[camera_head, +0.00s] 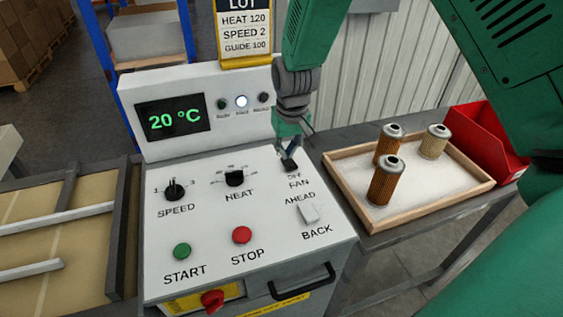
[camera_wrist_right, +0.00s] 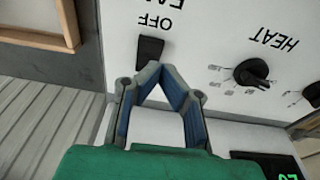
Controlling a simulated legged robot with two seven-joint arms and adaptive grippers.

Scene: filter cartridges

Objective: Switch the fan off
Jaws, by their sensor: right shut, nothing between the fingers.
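The fan switch (camera_head: 289,164) is a small black rocker at the upper right of the white control panel (camera_head: 205,215), above the FAN label. In the right wrist view the black switch (camera_wrist_right: 149,51) sits beside the word OFF. My right gripper (camera_head: 290,151) comes down from above, its fingers together and empty. In the right wrist view its blue-lined fingertips (camera_wrist_right: 157,68) meet right at the switch's edge. I cannot tell whether they touch it. Which way the rocker is tilted is unclear. My left gripper is not in view.
The HEAT knob (camera_head: 235,178), SPEED knob (camera_head: 174,189) and AHEAD/BACK switch (camera_head: 309,213) are nearby on the panel. The display (camera_head: 174,117) reads 20 °C. At right, a wooden tray (camera_head: 428,202) holds three filter cartridges, near a red bin (camera_head: 487,140).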

